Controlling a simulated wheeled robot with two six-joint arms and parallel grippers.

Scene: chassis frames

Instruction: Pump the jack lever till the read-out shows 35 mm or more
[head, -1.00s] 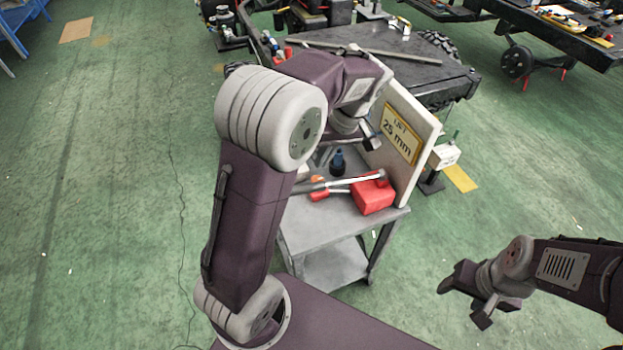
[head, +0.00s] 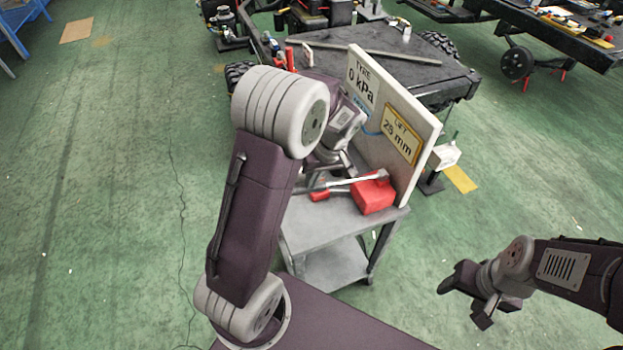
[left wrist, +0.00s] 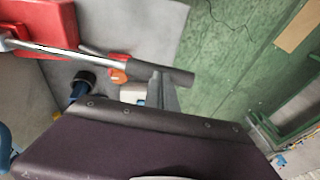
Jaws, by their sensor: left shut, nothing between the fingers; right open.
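The red jack (head: 373,195) sits on the grey cart. Its silver lever (head: 345,181) runs left to a dark grip, low and nearly level. The lift read-out (head: 402,135) is a yellow-framed sign that seems to show 25 mm; its last digit is hard to read. My left gripper (head: 338,162) is shut and empty, just above the lever. In the left wrist view its fingers (left wrist: 162,88) overlap the lever's dark grip (left wrist: 165,76); I cannot tell whether they touch. My right gripper (head: 478,300) is open and empty, off to the right over the floor.
A white board stands on the cart's right side, with a tyre sign (head: 361,80) reading 0 kPa. A dark-capped blue bottle (left wrist: 80,85) and an orange item (left wrist: 118,74) lie near the lever. A black chassis (head: 430,65) stands behind. The cart's front shelf (head: 325,222) is clear.

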